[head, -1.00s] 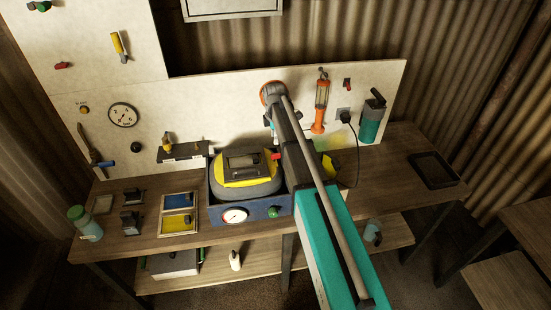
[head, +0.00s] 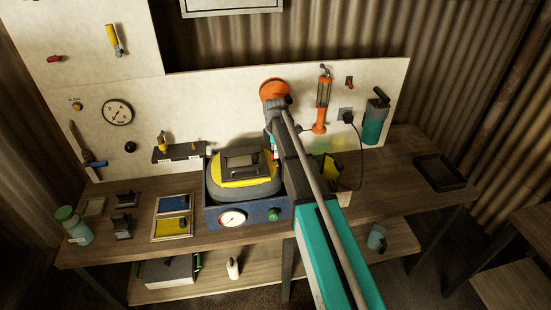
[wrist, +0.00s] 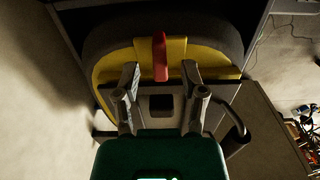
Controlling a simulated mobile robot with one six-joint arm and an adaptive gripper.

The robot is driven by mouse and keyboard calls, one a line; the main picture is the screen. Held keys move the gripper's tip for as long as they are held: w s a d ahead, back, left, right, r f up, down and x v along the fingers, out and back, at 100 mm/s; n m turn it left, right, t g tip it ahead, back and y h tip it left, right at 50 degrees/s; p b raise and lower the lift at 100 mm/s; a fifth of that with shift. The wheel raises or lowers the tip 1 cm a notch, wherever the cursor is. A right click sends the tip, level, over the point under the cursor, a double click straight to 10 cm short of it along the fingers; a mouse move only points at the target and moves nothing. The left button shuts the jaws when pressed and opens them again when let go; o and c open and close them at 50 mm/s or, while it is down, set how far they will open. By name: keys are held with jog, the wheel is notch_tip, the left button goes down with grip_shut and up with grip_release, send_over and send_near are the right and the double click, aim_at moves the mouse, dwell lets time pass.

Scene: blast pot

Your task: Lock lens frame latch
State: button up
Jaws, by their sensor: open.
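A grey and yellow helmet (head: 218,184) sits in a blue box with a round gauge. Its dark rectangular lens frame (head: 243,162) faces up within the yellow area. A red latch (wrist: 160,57) stands at the middle of the yellow edge in the wrist view. A bit of red also shows in the head view (head: 275,154) beside my arm. My gripper (wrist: 160,72) is open over the lens frame, its two fingers on either side of the latch's near end. I cannot tell whether they touch it. My arm mostly hides the gripper in the head view.
The box (head: 250,214) stands on a wooden bench (head: 350,205). A small tool rack (head: 180,154), blue and yellow trays (head: 172,228) and a green bottle (head: 72,225) are to the left. A black tray (head: 440,172) lies right.

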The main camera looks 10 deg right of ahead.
jog(key=shift+f+b, duration=0.6)
jog(key=shift+f, duration=0.2)
